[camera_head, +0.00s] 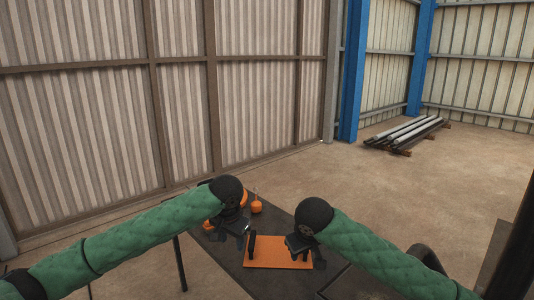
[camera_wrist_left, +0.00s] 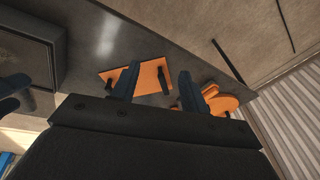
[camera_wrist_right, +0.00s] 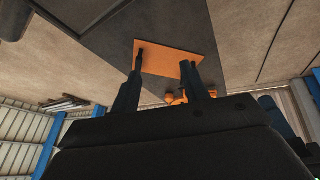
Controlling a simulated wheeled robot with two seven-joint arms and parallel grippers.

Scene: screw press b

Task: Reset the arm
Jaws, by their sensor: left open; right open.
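Both arms reach forward over a dark table (camera_head: 228,252). My left gripper (camera_head: 234,231) is open and empty near the table's left side. Its two spread fingers (camera_wrist_left: 156,84) also show in the left wrist view. My right gripper (camera_head: 306,254) is open, over the right part of an orange plate (camera_head: 275,253). The right wrist view shows its fingers (camera_wrist_right: 161,76) apart, with nothing held between them. The orange plate also shows in the left wrist view (camera_wrist_left: 148,72), with a dark upright piece (camera_wrist_left: 164,80) at one edge. The grippers hide parts of the plate and table.
An orange round object (camera_head: 256,206) stands at the table's far edge. More orange rounded pieces (camera_wrist_left: 215,103) lie beside the plate in the left wrist view. Metal bars (camera_head: 408,132) lie on the floor at the back right. Open floor lies beyond the table.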

